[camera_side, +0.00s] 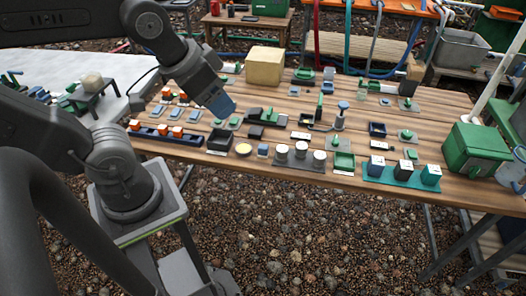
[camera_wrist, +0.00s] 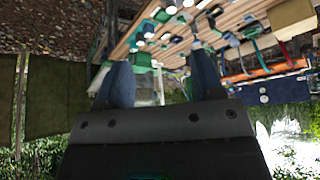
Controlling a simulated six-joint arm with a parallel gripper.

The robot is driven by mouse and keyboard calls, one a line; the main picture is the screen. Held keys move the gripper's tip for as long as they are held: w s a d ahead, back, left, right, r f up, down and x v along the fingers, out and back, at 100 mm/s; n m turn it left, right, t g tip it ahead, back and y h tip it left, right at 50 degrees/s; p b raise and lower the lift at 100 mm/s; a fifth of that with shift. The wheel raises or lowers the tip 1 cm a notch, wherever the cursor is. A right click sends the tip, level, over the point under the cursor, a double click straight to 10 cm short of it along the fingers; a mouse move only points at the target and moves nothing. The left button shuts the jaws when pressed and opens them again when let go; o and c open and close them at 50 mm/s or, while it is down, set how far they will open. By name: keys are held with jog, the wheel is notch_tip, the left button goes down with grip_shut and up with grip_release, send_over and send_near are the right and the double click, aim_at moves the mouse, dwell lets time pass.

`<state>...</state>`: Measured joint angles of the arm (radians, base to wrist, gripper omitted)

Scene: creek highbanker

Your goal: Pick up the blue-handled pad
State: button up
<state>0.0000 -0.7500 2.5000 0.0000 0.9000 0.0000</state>
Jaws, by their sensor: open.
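I cannot single out the blue-handled pad with certainty among the small parts on the wooden table (camera_side: 455,190). A blue-topped upright piece (camera_side: 341,116) stands near the table's middle. A small blue block (camera_side: 263,150) sits at the front edge, and several flat grey-blue pads (camera_side: 176,114) lie at the left. My gripper (camera_side: 220,106) hangs above the left part of the table, pointing down and right. In the wrist view my gripper (camera_wrist: 162,82) shows two blue fingers spread wide with nothing held between them. The view there is tilted, with the table at the top.
A tan block (camera_side: 265,66) stands at the back.

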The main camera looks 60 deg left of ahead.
jog(key=m+g, duration=0.6)
jog(key=m, duration=0.3)
send_over(263, 146)
notch_tip(263, 146, down, 24)
jog(key=r, duration=0.1)
notch_tip(263, 146, down, 15)
jog(key=shift+r, duration=0.2)
jog(key=c, duration=1)
